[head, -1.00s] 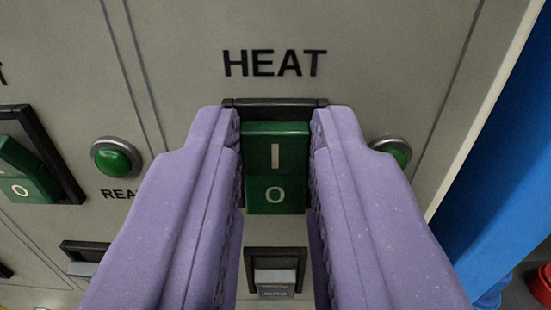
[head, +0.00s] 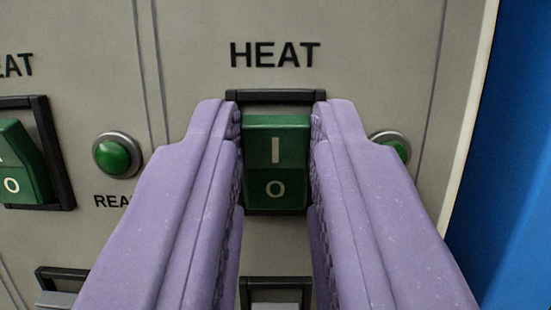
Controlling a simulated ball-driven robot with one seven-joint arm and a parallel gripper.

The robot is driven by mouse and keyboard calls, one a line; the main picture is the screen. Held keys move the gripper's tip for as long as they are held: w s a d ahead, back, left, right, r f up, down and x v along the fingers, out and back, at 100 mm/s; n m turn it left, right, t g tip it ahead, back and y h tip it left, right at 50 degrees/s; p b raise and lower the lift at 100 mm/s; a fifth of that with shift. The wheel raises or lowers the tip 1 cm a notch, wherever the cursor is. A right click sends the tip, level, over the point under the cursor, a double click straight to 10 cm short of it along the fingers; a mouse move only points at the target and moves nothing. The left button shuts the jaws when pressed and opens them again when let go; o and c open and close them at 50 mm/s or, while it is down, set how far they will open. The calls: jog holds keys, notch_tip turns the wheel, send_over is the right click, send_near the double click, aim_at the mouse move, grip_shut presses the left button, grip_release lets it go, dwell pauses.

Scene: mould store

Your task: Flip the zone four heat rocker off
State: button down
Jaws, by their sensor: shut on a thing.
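The green heat rocker (head: 275,144) sits in a black frame under the word HEAT. Its upper half is marked I and its lower half O. The I half stands out towards me, and the darker O half slopes inward, so the O end looks pressed in. My gripper (head: 277,125) has its two purple fingers shut on the rocker's left and right sides. The fingers cover the frame's sides. No zone number shows.
Another green rocker (head: 20,172) at left has its O half standing out. A green lamp (head: 117,155) lies between them; another lamp (head: 391,146) is partly behind the right finger. A lower switch (head: 276,293) is cut off. A blue surface (head: 517,170) stands beyond the panel's right edge.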

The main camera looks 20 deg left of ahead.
jog(key=c, duration=1)
grip_release()
jog(key=shift+o, duration=0.2)
jog(key=p+v, duration=0.1)
jog(key=v, duration=0.6)
jog(key=shift+s, duration=0.35)
jog(key=shift+d+f, duration=0.1)
jog(key=shift+f, duration=0.05)
